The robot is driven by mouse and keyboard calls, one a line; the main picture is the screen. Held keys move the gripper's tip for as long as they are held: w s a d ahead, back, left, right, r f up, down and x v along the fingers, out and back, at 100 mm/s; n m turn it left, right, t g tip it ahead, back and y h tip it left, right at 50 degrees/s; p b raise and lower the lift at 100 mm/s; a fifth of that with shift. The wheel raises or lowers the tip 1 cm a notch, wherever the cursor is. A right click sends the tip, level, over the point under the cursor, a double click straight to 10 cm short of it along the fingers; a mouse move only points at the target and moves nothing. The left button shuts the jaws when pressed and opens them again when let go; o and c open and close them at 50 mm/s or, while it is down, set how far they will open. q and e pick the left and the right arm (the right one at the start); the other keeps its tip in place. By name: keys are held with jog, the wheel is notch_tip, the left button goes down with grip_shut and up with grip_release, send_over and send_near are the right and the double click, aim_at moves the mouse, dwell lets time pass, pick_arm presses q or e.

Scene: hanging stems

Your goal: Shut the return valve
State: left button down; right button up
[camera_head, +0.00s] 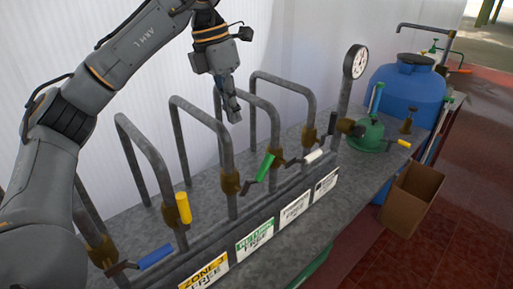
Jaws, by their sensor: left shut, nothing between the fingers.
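The green sign (255,238) reads "RETURN" with "FREE" below it, on the front of the bench. A green-gripped lever (265,167) stands above it and slants up to the right, near a brass valve body (230,183) on a grey pipe. I cannot tell for sure which valve body it joins. My left gripper (234,114) points down among the tops of the pipe arches, above and left of the green lever and apart from it. Its fingers are shut and empty. My right gripper is out of view.
Other levers are close by: yellow upright (183,207), blue (155,257) and white (313,157). Grey pipe arches (148,150) stand in a row along the bench. A gauge (355,62), a blue barrel (410,85) and a cardboard box (413,198) are at right.

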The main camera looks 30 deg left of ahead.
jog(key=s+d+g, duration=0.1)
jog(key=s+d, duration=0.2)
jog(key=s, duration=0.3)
pick_arm(q)
jog(key=p, duration=0.3)
send_over(260, 169)
jog(key=s+a, duration=0.2)
jog(key=s, duration=0.1)
jog(key=s+a+x, duration=0.1)
jog(key=a+x, duration=0.1)
jog(key=x, duration=0.7)
jog(key=w+f, duration=0.1)
jog(key=w+d+f+p, duration=0.1)
jog(key=shift+w+d+f, duration=0.15)
jog(key=shift+w+f, duration=0.15)
jog(key=shift+f, duration=0.05)
jog(key=shift+w+d+f+p, duration=0.2)
jog(key=shift+p, duration=0.1)
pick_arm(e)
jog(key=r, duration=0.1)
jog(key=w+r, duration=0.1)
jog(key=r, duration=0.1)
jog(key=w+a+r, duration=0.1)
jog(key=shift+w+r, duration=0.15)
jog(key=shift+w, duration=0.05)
